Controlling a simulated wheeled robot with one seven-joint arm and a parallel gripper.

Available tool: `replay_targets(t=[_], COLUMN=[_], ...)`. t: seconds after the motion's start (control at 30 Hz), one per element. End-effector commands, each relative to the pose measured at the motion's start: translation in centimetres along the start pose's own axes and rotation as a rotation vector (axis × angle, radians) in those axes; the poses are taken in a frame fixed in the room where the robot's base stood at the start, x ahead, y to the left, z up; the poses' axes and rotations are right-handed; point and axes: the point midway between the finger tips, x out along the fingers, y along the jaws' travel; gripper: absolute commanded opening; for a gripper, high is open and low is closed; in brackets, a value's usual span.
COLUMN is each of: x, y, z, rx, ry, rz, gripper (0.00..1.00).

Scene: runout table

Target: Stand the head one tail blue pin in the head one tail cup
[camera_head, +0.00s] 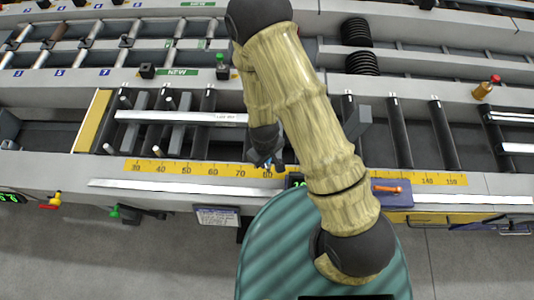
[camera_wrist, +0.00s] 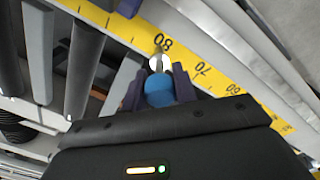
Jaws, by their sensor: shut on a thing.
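The blue pin (camera_wrist: 159,93) with a pale, silvery end is between the fingers of my gripper (camera_wrist: 158,82) in the wrist view. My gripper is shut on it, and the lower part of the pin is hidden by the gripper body. In the head view my gripper (camera_head: 268,162) is low over the yellow scale, with only a speck of blue showing. I cannot make out for sure which thing is the head one tail cup. Small dark blocks (camera_head: 147,71) stand beside a green NEW label (camera_head: 178,72).
The yellow scale strip (camera_head: 200,170) runs along the table's front edge. Black rollers (camera_head: 399,132) and a silver bar (camera_head: 180,117) lie behind it. An orange piece (camera_head: 387,189) rests on a blue-grey block to the right. A red-topped brass fitting (camera_head: 486,88) stands at the far right.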

Motion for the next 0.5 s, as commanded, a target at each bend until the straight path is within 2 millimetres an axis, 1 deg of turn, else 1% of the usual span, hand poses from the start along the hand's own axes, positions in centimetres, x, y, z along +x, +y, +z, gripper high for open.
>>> replay_targets(t=[0.37,0.47,0.5], x=[0.00,0.03,0.05], y=[0.03,0.42,0.88], z=[-0.02,-0.15,-0.30], rx=[0.000,0.012,0.025], ry=[-0.001,-0.001,-0.001], rz=[0.000,0.000,0.000], gripper=[0.00,0.00,0.00])
